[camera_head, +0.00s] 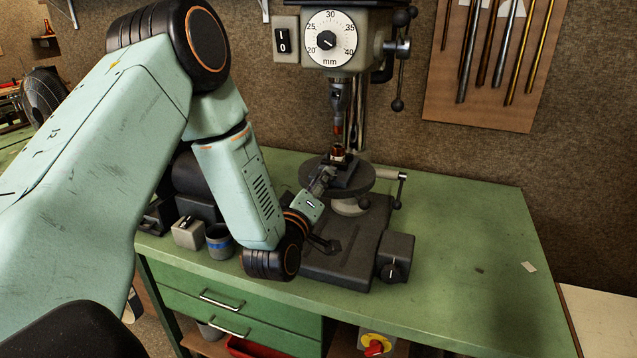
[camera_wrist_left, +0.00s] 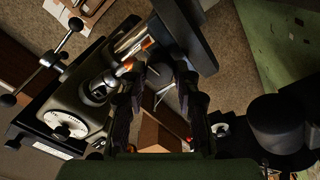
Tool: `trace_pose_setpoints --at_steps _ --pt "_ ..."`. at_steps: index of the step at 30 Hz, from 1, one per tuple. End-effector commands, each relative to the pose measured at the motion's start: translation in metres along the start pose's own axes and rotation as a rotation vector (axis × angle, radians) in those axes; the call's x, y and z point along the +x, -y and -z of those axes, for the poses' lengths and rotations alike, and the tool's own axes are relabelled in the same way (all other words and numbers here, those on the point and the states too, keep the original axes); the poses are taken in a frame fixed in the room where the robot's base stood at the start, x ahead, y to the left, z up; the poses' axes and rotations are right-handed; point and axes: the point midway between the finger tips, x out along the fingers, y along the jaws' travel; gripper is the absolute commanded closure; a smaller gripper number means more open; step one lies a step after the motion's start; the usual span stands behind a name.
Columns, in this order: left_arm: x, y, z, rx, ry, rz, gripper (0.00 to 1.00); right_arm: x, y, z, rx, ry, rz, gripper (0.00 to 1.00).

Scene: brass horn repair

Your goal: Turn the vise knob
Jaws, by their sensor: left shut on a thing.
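The small dark vise (camera_head: 345,174) sits on the round drill press table (camera_head: 366,184) in the head view, with a copper-coloured piece (camera_head: 338,152) upright in it. My left gripper (camera_head: 326,175) reaches up to the near left side of the vise and is shut on the vise knob, which its fingers hide in the head view. In the wrist view the two dark fingers of my left gripper (camera_wrist_left: 160,76) stand on both sides of a dark shape too dim to make out clearly. My right gripper is in neither view.
The drill press head (camera_head: 338,45) with its dial is above the vise; its chuck (camera_head: 339,95) points down at it. A grey switch box (camera_head: 395,258), a small grey box (camera_head: 187,232) and a dark cup (camera_head: 219,241) stand on the green bench (camera_head: 470,240). The bench's right side is mostly clear.

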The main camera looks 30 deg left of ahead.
Motion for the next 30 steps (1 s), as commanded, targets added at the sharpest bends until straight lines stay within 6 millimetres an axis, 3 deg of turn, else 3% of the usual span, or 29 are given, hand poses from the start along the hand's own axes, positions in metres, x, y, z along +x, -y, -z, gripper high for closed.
trace_pose_setpoints --at_steps 18,30 --pt "-0.004 0.004 -0.004 0.571 0.042 -0.01 1.0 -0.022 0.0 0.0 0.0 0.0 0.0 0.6" --pt "-0.004 0.005 -0.004 0.806 0.05 -0.019 1.0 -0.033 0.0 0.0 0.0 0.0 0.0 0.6"
